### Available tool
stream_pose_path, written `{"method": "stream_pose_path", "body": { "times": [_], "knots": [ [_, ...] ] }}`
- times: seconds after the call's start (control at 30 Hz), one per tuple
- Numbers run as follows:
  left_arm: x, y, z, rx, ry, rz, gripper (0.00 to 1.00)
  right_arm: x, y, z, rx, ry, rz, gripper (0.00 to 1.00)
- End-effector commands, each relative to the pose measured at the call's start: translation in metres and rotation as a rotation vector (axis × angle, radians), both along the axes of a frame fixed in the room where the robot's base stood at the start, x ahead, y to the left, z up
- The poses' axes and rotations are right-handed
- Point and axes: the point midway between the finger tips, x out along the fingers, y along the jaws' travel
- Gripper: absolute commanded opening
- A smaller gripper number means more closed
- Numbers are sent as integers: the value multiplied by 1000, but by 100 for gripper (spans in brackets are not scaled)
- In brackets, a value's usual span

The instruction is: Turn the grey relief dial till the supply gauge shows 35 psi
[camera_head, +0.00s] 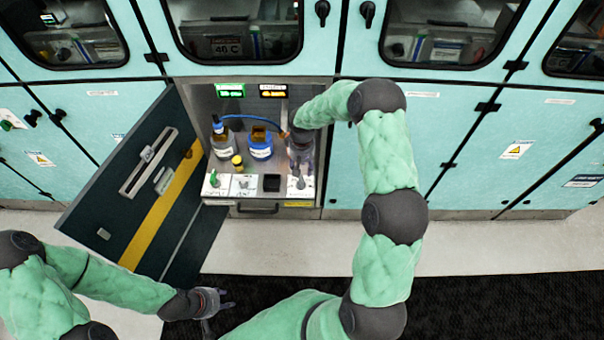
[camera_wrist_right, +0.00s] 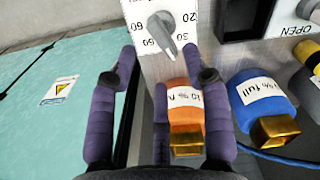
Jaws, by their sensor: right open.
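The grey relief dial (camera_wrist_right: 160,30) sits on a white plate with printed numbers in the right wrist view. Its pointer slants down toward the lower right of that view; the exact reading is unclear. In the head view the dial (camera_head: 300,183) is at the right end of the compartment's front panel. My right gripper (camera_wrist_right: 159,56) is open, with its fingertips on either side below the dial, apparently apart from it. A green display (camera_head: 230,90) and an amber display (camera_head: 273,91) glow above; their digits are too small to read. My left gripper (camera_head: 216,308) is open and empty outside the compartment.
An orange bottle (camera_wrist_right: 186,112) and a blue bottle (camera_wrist_right: 262,105) stand near my right fingers. The open door (camera_head: 128,195) blocks the left side.

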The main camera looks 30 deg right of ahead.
Motion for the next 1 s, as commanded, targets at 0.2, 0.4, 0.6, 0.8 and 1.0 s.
{"method": "stream_pose_path", "body": {
  "times": [0.2, 0.4, 0.6, 0.8, 1.0],
  "knots": [
    [0, 0, 0, 0, 0, 0, 40, 0, 0, 40, 0, -1, 0, 49],
    [0, 0, 0, 0, 0, 0, 40, 0, 0, 57, 0, 1, 1, 49],
    [0, 0, 0, 0, 0, 0, 40, -1, 0, 60, 0, 3, 0, 49],
    [0, 0, 0, 0, 0, 0, 40, -1, 0, 60, 0, 2, 0, 49],
    [0, 0, 0, 0, 0, 0, 40, -1, 1, 59, 1, 3, 1, 49]
  ]
}}
